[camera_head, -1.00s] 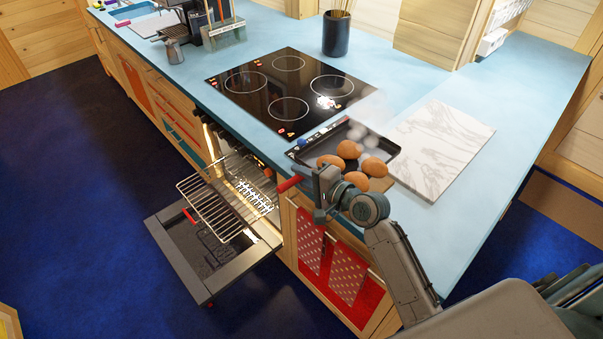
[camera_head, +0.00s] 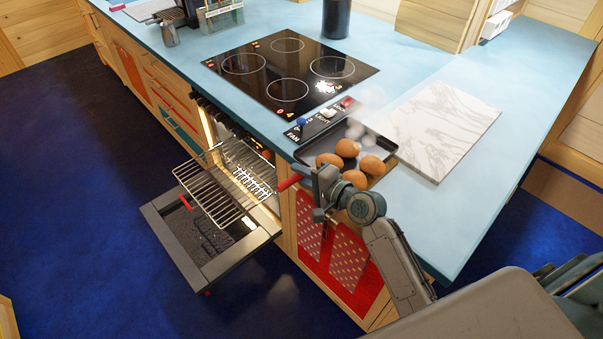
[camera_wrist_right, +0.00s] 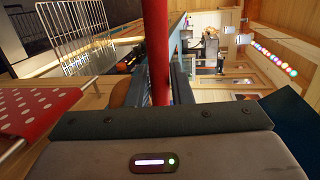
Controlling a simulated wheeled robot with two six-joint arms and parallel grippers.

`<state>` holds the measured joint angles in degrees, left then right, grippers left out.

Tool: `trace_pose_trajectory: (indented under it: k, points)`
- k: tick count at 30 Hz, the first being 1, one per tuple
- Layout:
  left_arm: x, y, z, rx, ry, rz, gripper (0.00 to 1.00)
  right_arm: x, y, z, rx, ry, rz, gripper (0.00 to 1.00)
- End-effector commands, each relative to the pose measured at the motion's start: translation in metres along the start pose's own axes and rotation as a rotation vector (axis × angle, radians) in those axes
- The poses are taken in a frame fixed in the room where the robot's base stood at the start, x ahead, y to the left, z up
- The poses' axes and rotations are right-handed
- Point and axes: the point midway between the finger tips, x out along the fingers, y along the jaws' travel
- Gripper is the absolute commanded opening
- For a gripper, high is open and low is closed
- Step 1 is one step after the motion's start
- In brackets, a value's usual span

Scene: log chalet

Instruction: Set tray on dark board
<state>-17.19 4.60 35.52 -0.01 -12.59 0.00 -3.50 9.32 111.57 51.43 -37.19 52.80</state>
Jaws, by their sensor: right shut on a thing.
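The tray (camera_head: 313,152) is dark and shallow, with several brown egg-shaped items (camera_head: 347,148) on it. It is at the front edge of the blue counter in the head view; I cannot tell whether it touches the counter. My right gripper (camera_head: 317,183) is at its near side, shut on a red handle (camera_head: 290,182). In the wrist view the red handle (camera_wrist_right: 157,50) runs upright between the fingers. The gripper and wrist hide the tray's near edge. I cannot make out a dark board. My left gripper is not in view.
A white marble slab (camera_head: 440,128) lies right of the tray, and a black cooktop (camera_head: 290,75) lies behind it. A control panel (camera_head: 322,118) is between cooktop and tray. The oven door (camera_head: 210,235) hangs open with a wire rack (camera_head: 215,195) pulled out. The counter's right part is clear.

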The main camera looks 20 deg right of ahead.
Motion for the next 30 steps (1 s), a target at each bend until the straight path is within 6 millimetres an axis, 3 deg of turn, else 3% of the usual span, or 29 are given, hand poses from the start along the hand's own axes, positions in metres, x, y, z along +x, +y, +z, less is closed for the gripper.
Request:
trace_pose_trajectory:
  k: [20, 21, 24, 30]
  points:
    - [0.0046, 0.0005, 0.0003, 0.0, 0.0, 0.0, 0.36, 0.0012, 0.0046, -0.0005, -0.005, 0.001, -0.003, 0.0]
    - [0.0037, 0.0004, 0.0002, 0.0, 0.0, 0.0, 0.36, 0.0011, 0.0037, -0.0004, -0.005, 0.001, -0.003, 0.27]
    - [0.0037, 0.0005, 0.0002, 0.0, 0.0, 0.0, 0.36, 0.0011, 0.004, -0.0004, -0.004, 0.001, -0.003, 0.45]
    - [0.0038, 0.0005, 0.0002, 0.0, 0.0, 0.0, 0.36, 0.001, 0.0049, -0.0003, -0.002, 0.0, -0.001, 0.45]
